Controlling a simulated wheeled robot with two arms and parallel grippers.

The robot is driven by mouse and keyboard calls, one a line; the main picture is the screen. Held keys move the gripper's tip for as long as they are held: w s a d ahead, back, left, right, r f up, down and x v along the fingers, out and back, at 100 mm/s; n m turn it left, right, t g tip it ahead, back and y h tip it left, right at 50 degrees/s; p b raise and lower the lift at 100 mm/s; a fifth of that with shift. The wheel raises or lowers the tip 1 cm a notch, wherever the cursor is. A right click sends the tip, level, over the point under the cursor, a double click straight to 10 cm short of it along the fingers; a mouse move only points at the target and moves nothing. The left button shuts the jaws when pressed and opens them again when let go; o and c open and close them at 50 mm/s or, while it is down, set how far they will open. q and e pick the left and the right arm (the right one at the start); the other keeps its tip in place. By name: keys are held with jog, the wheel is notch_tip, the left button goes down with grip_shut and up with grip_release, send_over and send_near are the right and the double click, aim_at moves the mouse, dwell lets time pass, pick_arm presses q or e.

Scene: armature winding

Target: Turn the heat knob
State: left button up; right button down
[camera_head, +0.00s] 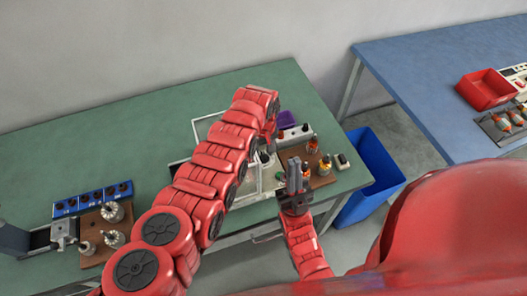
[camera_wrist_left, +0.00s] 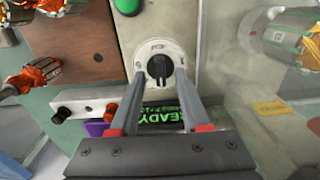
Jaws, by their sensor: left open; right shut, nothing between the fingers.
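The heat knob (camera_wrist_left: 159,67) is a black knob on a round white dial, set in a light panel in the left wrist view. My left gripper (camera_wrist_left: 161,76) is open, with one finger on each side of the knob. I cannot tell whether the fingers touch it. A green display (camera_wrist_left: 160,117) reading "READY" sits below the knob, partly behind the fingers. In the head view my left arm reaches over the green table and largely hides the panel. My right gripper (camera_head: 294,178) is shut and empty, in front of the table's right part.
A green button (camera_wrist_left: 127,5) sits above the knob. A brown board (camera_head: 318,172) with copper-wound armatures lies right of the panel. A blue bin (camera_head: 365,180) stands on the floor beside the table. Another board (camera_head: 98,240) with metal parts is at the left.

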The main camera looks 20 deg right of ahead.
pick_arm(q)
jog(key=shift+f, duration=0.2)
jog(key=shift+c, duration=0.2)
grip_shut()
jog(key=shift+f+m+b, duration=0.2)
jog(key=shift+m+b, duration=0.3)
jog(key=shift+m, duration=0.2)
jog(key=shift+r+m, duration=0.15)
jog(key=shift+m, duration=0.55)
